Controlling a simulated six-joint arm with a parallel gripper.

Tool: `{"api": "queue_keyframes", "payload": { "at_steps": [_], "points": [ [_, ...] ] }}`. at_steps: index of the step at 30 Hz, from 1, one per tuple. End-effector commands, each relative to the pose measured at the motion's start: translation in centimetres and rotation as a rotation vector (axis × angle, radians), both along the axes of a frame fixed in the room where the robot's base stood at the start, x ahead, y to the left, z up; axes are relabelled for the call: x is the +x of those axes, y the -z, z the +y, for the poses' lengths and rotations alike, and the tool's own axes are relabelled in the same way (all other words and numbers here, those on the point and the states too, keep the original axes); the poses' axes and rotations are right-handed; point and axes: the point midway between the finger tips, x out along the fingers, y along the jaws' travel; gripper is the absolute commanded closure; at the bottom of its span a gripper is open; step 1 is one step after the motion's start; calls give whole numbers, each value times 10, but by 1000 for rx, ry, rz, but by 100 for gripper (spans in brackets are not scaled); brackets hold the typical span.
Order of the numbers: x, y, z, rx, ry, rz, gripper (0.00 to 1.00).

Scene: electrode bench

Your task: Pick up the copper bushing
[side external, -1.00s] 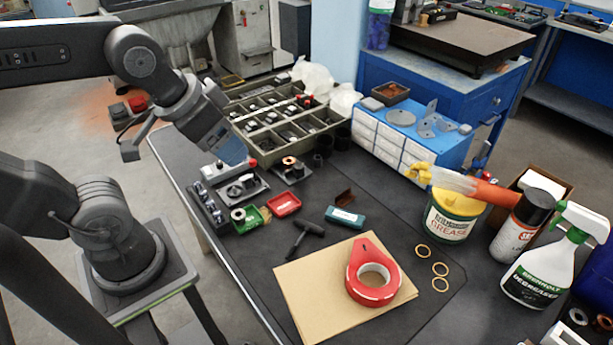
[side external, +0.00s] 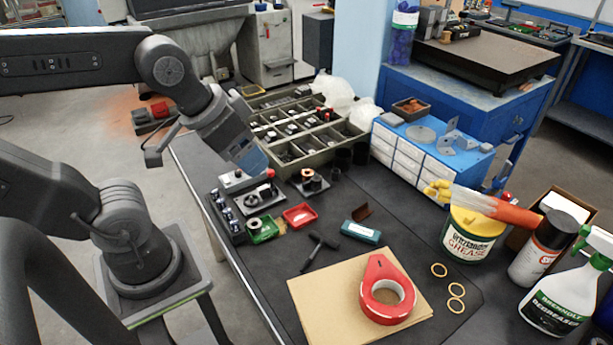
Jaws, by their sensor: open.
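A copper-coloured bushing (side external: 308,174) appears to sit upright on a small dark plate (side external: 318,188) near the parts organiser. A second ring-shaped piece (side external: 254,223), with a dull coppery rim, lies at the green tray (side external: 266,232); its material is hard to tell. My gripper (side external: 257,168) hangs to the left of the copper bushing, above the fixture with the red button, apart from the bushing. Its jaws are open, with nothing visible between them; the fingertips are small and partly lost against the organiser and fixture behind.
The compartment organiser (side external: 300,130) stands close behind my gripper. A red tray (side external: 299,216), a black T-handled tool (side external: 320,249) and a teal box (side external: 360,232) lie in front. A red tape roll (side external: 387,292) rests on cardboard (side external: 330,300). Bare mat lies right of the teal box.

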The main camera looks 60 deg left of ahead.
Motion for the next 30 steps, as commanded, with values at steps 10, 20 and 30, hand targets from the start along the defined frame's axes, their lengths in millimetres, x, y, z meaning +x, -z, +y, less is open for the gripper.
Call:
{"api": "queue_keyframes", "payload": {
  "at_steps": [10, 20, 30],
  "points": [
    [0, 0, 0, 0, 0, 0, 31],
    [17, -1, 7, 72, 62, 38, 31],
    [117, 21, 53, 435, 474, 282, 31]
  ]
}}
